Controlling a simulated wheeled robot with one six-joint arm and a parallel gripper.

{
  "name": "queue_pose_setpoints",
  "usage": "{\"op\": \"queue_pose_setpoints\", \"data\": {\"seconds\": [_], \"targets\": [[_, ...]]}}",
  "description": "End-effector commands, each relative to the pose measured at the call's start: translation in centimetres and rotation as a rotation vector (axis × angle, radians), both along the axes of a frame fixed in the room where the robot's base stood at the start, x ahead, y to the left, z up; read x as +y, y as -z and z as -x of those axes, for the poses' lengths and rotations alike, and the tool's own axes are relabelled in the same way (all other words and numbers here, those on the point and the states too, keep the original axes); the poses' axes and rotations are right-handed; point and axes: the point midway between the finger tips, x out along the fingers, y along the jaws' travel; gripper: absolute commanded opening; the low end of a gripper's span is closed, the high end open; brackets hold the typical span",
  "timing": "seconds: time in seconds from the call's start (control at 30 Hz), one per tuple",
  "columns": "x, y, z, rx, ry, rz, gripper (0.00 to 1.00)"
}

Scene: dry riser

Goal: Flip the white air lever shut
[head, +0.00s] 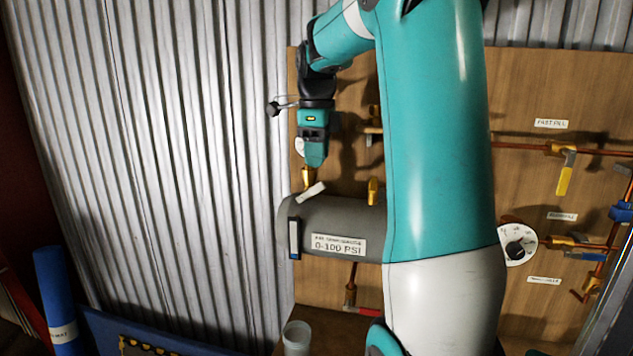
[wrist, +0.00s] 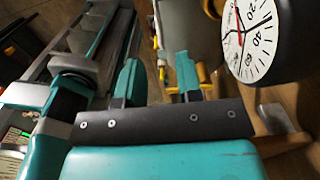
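A white lever-like piece (head: 311,190), tilted, shows at a brass fitting (head: 306,177) on top of the grey air tank (head: 340,212) in the head view. It is too small to tell its exact position, and I cannot clearly pick it out in the wrist view. My gripper (head: 314,158) points down just above the brass fitting. In the wrist view my gripper (wrist: 160,80) has its two teal fingers well apart, with nothing held between them. I cannot tell if a finger touches the fitting or lever.
A pressure gauge (wrist: 255,38) is close to the right finger. Another dial (head: 518,244), copper pipes and a yellow-handled valve (head: 565,173) are on the wooden board (head: 520,90) at right. A blue roll (head: 55,295) stands at lower left. Corrugated metal wall (head: 170,130) fills the left.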

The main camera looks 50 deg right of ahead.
Motion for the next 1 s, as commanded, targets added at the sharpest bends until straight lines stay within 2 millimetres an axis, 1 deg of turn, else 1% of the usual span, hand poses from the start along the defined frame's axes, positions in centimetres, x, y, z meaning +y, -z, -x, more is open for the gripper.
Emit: {"op": "queue_pose_setpoints", "data": {"seconds": [0.1, 0.2, 0.33, 0.5, 0.77, 0.8, 0.87, 0.9, 1.0], "targets": [[0.1, 2.4, 0.1, 0.005, -0.001, -0.004, 0.33], [0.1, 4.2, 0.1, 0.003, -0.001, -0.003, 0.33], [0.0, 5.9, 0.0, 0.002, -0.001, -0.002, 0.33], [0.0, 6.9, 0.0, 0.0, -0.001, -0.001, 0.33], [0.0, 7.0, 0.0, -0.001, -0.001, 0.0, 0.33], [0.0, 7.0, 0.0, -0.001, -0.001, 0.0, 0.24], [0.0, 7.0, 0.0, -0.001, -0.001, 0.0, 0.1], [0.0, 6.9, 0.0, -0.001, -0.001, 0.0, 0.01], [0.0, 6.9, 0.0, -0.001, -0.001, 0.0, 0.0]]}}
